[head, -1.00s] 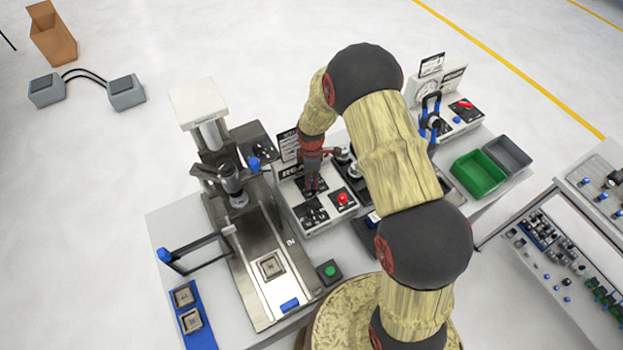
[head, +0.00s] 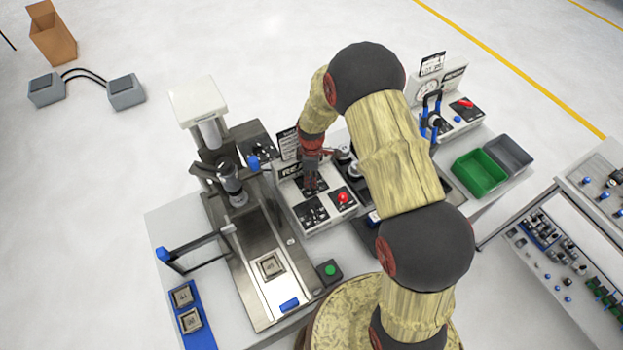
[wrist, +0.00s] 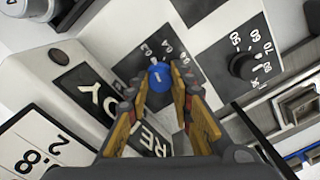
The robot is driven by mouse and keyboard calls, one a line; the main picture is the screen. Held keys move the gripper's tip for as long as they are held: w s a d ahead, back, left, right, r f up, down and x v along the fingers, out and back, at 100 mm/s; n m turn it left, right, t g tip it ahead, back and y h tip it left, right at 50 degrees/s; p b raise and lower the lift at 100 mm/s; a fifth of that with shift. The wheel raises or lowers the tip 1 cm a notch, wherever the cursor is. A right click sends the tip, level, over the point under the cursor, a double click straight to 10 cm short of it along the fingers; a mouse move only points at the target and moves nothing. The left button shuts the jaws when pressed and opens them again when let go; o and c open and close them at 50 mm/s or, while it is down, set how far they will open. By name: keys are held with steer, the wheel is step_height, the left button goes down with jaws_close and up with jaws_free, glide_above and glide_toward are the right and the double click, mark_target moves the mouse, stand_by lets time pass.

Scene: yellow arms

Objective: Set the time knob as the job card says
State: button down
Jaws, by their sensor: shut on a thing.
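A round blue knob (wrist: 160,78) with a pale pointer mark sits on a black dial with small white numbers in the wrist view. My gripper (wrist: 158,88) has one finger on each side of the knob and is shut on it. In the head view my gripper (head: 311,188) points down at the control box (head: 325,222), and it hides the knob there. A white card (wrist: 35,145) in the wrist view shows "2.8"; the rest of its text is out of frame. The pointer's exact reading is too small to tell.
A black knob (wrist: 243,65) with a scale including 50 to 80 is beside the blue one. A red button (head: 342,198) is on the same box. The press (head: 230,185) stands close to the left. Green (head: 480,173) and grey bins are at right.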

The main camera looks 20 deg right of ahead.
steer(key=m+b, duration=0.2)
steer(key=m, duration=0.5)
steer(key=m+b, duration=0.1)
steer(key=m, duration=0.5)
steer(key=shift+m+b, duration=0.3)
steer(key=shift+b, duration=0.1)
steer(key=m, duration=0.4)
steer(key=shift+b, duration=0.35)
steer(key=shift+m, duration=2.2)
steer(key=c, duration=1.6)
jaws_free()
steer(key=shift+o, duration=0.2)
